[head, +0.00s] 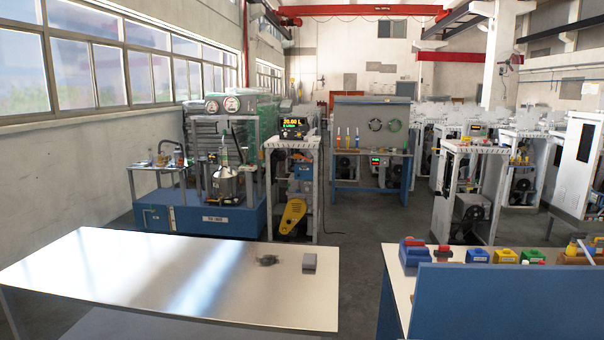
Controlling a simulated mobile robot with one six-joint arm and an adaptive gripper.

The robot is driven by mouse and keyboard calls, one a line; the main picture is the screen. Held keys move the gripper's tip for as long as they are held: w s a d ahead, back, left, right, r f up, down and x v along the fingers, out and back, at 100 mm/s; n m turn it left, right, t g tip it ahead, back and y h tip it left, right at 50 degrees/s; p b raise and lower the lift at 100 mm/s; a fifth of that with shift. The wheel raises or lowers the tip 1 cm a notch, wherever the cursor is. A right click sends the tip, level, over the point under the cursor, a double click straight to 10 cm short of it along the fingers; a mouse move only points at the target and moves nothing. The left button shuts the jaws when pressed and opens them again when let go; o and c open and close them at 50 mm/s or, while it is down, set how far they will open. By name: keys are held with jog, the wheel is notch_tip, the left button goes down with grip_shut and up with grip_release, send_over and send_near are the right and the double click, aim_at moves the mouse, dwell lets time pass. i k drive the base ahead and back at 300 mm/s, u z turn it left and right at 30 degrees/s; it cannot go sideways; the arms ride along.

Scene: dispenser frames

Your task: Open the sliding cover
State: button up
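I cannot pick out the sliding cover with certainty in the head view. The nearest dispenser frame (319,160) stands in the middle distance, with a display unit (293,128) on top and a yellow part (292,217) low down. More frames stand to the right, one of them with a dark round unit (472,208) inside. At this distance, I cannot tell whether any frame has a cover or how it sits. My gripper does not show in this view.
A pale table (130,270) fills the front left, with a small grey block (309,262) and a dark object (267,260) on it. A workbench with a blue panel (510,305) stands front right. A blue machine base (215,221) stands behind. Grey floor (357,255) lies open between them.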

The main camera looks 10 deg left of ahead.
aim_at(301, 172)
jog(key=u, duration=2.35)
jog(key=i, duration=2.5)
jog(key=z, duration=0.05)
